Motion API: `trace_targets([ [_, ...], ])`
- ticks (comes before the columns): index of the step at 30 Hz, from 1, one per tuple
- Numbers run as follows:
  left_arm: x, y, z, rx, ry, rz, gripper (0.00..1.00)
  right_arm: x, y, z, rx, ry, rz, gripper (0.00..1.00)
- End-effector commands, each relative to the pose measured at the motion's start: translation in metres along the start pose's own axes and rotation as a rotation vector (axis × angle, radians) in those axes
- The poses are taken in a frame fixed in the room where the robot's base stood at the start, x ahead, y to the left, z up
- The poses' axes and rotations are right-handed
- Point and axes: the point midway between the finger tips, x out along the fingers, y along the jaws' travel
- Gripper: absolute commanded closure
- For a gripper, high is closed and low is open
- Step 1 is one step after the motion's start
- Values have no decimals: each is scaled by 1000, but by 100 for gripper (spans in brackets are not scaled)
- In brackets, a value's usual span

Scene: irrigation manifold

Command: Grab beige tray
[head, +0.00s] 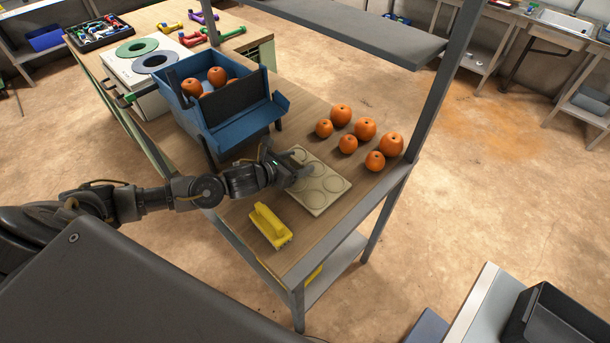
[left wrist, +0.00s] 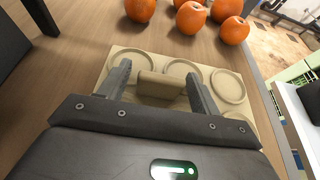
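The beige tray (head: 333,186) lies flat on the wooden bench and has several round recesses. In the left wrist view the tray (left wrist: 231,87) has a raised beige block, like a handle (left wrist: 160,87), near its middle. My left gripper (head: 290,170) is over the left part of the tray. In the left wrist view its fingers stand apart on either side of the block, with gaps showing, so the gripper (left wrist: 160,78) is open. The arm hides part of the tray in the head view. My right gripper is in neither view.
Several oranges (head: 365,129) sit on the bench behind the tray. A blue bin (head: 241,126) with oranges stands to the left. A yellow brush-like tool (head: 269,224) lies near the front edge. A grey shelf post (head: 440,80) rises at the right.

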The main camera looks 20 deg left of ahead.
Motion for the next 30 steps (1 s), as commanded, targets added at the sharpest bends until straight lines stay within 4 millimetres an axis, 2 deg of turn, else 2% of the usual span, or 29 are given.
trace_targets([
  [2,0,0,0,0,0,0,47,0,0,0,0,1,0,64],
  [9,0,0,0,0,0,0,79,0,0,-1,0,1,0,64],
  [17,-1,0,1,0,-1,0,79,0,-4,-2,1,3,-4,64],
  [22,-4,0,10,0,-3,-1,79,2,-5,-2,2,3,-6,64],
  [26,-11,0,26,2,-5,0,80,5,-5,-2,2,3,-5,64],
  [30,-22,1,54,4,-6,0,80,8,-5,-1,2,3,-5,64],
])
